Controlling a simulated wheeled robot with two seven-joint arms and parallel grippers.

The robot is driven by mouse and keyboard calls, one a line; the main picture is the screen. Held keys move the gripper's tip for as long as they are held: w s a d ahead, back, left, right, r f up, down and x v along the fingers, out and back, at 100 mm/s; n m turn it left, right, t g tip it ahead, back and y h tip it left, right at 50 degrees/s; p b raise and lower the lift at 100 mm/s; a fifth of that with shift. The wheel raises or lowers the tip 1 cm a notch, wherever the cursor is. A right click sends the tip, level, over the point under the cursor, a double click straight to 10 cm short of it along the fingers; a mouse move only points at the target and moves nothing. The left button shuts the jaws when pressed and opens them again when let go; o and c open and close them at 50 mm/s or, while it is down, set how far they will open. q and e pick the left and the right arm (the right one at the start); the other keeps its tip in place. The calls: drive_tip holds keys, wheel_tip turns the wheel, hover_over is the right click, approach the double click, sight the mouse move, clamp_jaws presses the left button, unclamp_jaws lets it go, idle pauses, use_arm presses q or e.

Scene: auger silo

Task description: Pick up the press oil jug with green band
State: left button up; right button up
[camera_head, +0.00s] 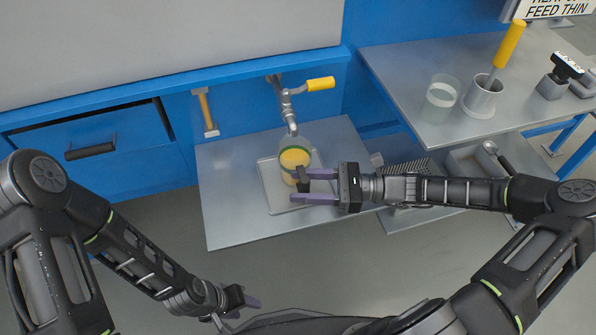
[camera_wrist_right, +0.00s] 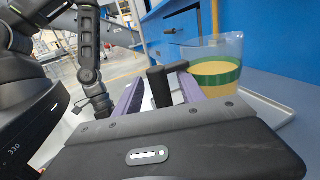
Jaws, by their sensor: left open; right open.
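The press oil jug (camera_head: 293,155) is clear, with a green band and yellow oil inside. It stands upright on a tray (camera_head: 275,198) below a metal spout. My right gripper (camera_head: 318,186) is open, its purple fingers pointing left at the jug's dark handle (camera_head: 303,184). In the right wrist view the black handle (camera_wrist_right: 158,86) shows between the two fingers (camera_wrist_right: 163,95), with the jug (camera_wrist_right: 217,70) just beyond and to the right. I cannot tell whether a finger touches the handle. My left gripper (camera_head: 245,302) is open and empty, low and away from the jug.
A tap with a yellow handle (camera_head: 320,84) hangs over the jug from the blue machine. The right-hand counter (camera_head: 400,65) holds a clear beaker (camera_head: 441,97) and a grey cup (camera_head: 482,98) with a yellow-handled tool.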

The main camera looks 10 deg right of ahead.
drive_tip(key=shift+c, duration=0.6)
clamp_jaws()
idle(0.8)
